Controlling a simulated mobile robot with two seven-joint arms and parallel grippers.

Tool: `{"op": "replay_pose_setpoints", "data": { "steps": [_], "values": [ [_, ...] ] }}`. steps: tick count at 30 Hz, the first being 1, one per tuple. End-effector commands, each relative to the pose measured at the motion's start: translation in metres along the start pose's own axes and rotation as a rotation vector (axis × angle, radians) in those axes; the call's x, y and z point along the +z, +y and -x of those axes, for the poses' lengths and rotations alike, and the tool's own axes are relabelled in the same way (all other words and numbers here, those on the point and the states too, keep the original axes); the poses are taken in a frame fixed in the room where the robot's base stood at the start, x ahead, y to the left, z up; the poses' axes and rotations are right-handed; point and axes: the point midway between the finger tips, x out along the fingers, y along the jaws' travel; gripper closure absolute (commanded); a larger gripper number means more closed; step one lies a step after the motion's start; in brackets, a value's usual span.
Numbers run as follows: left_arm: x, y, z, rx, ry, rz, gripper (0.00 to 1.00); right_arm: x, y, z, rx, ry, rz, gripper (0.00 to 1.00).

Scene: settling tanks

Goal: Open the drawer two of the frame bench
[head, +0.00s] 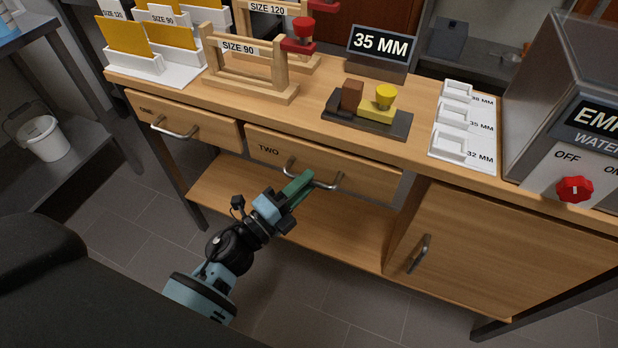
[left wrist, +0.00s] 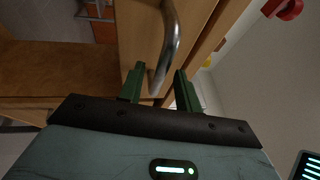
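The frame bench (head: 225,98) has a wooden top, with drawer two (head: 370,178), labelled TWO, in the middle of its front. The drawer looks shut. Its curved metal handle (head: 328,186) is partly hidden by my left gripper (head: 300,188). In the left wrist view the handle (left wrist: 172,40) reaches down between the two green fingers of my left gripper (left wrist: 160,88). The fingers are apart, with space visible beside the bar, so the gripper is open around the handle's end. My right gripper is not in view.
Drawer one (head: 190,120) is to the left and a cupboard door (head: 480,250) to the right. A lower shelf (head: 340,227) lies beneath the drawers. The floor in front is clear.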

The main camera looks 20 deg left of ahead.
Motion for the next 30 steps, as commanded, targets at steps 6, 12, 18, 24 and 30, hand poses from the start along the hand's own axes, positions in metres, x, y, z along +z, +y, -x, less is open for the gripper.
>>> {"op": "replay_pose_setpoints", "data": {
  "steps": [6,12,18,24,30],
  "values": [
    [0.0,0.0,-0.017,0.001,-0.001,-0.001,0.66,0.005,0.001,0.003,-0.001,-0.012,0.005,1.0],
    [0.0,0.001,-0.018,0.001,-0.001,0.0,0.66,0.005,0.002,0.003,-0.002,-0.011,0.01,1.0],
    [0.0,0.001,-0.018,0.001,-0.001,0.0,0.81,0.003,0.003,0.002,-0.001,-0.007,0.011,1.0],
    [0.0,0.001,-0.018,0.001,0.0,0.0,1.0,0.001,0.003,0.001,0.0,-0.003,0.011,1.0],
    [0.0,0.001,-0.018,0.002,0.0,0.0,1.0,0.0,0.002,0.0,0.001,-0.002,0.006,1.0]
  ]
}}
